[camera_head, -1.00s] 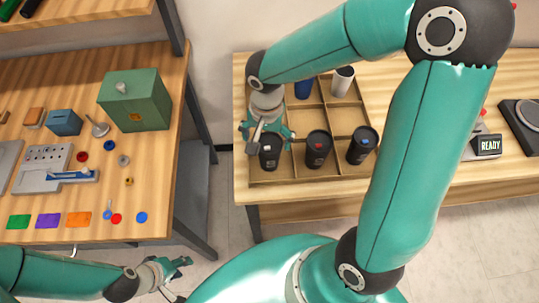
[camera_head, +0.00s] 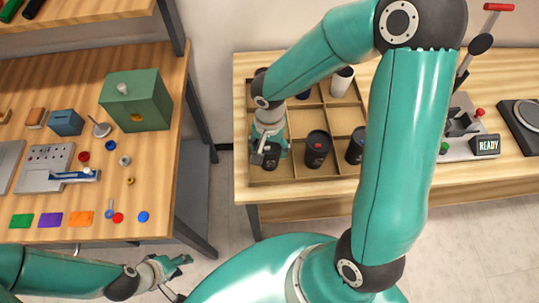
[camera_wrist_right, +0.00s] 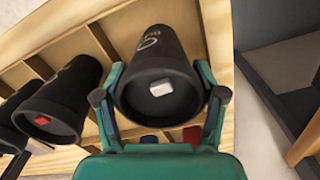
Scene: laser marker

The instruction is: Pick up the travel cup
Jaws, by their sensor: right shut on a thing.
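My right gripper (camera_head: 268,152) is over the front left compartment of the wooden divided tray (camera_head: 290,176). The right wrist view shows its two fingers (camera_wrist_right: 160,72) shut on the sides of a black travel cup (camera_wrist_right: 152,50) with a white button on its lid. In the head view this cup (camera_head: 261,160) is partly hidden by the gripper; I cannot tell whether it is off the tray floor. A black cup with a red button (camera_head: 317,150) and one with a blue button (camera_head: 355,150) stand to its right. My left gripper (camera_head: 176,275) is empty, apparently open, low at the left.
A white-topped cup (camera_head: 342,82) stands in the tray's back row. My right arm hides part of the tray. A machine with a READY display (camera_head: 486,146) is at the right. The left table holds a green box (camera_head: 137,105) and small coloured parts. A floor gap separates the tables.

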